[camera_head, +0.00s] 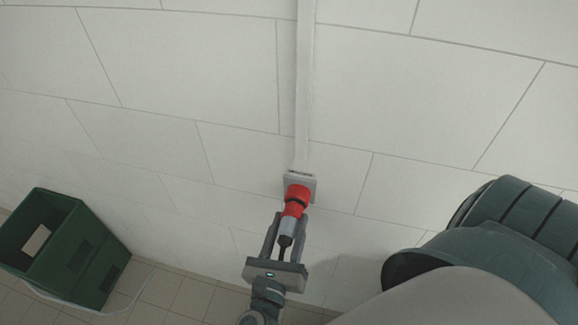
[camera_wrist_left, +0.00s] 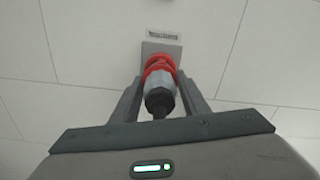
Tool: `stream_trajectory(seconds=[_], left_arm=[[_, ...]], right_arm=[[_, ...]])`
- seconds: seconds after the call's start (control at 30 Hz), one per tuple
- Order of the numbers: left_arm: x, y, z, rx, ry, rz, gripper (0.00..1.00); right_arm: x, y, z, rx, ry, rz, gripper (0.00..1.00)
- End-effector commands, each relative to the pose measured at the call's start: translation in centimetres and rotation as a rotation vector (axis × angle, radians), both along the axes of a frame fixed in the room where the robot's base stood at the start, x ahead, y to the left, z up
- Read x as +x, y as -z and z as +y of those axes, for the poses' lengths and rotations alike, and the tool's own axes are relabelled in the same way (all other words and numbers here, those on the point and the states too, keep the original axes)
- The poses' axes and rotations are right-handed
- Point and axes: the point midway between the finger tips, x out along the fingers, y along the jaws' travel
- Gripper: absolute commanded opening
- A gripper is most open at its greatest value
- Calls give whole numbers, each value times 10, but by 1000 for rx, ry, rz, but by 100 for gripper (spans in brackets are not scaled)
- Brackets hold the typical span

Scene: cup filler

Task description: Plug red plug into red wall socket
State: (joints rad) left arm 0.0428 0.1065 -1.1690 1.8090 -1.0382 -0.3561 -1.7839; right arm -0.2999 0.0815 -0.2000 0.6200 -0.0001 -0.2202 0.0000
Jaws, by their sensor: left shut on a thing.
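The red wall socket (camera_head: 298,193) sits on a grey plate (camera_head: 301,180) on the white wall, and its red rim also shows in the left wrist view (camera_wrist_left: 159,63). The red plug (camera_head: 291,210) has a grey body and a dark rear end; its grey body shows in the left wrist view (camera_wrist_left: 159,83). Its red front meets the socket in line with it; how deep it sits cannot be told. My left gripper (camera_head: 287,222) is shut on the plug's body, one finger on each side. My right gripper is not in view.
A green crate (camera_head: 98,272) stands on the tiled floor at the lower left, with a pale thing inside. A white conduit (camera_head: 305,90) runs up the wall from the socket plate.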

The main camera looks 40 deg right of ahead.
Motion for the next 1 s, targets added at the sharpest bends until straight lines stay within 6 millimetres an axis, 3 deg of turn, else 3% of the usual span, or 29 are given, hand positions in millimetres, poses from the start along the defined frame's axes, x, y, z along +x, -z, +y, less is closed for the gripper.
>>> stream_trajectory(seconds=[0.8,0.83,0.9,1.0], left_arm=[[7,-1,-8,-1,0,-1,14],[7,-1,-8,-1,0,-1,43],[7,-1,-8,-1,0,-1,60],[7,0,-8,-1,0,-1,63]], right_arm=[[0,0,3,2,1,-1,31],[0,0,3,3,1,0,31],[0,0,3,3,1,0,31],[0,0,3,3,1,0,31]])
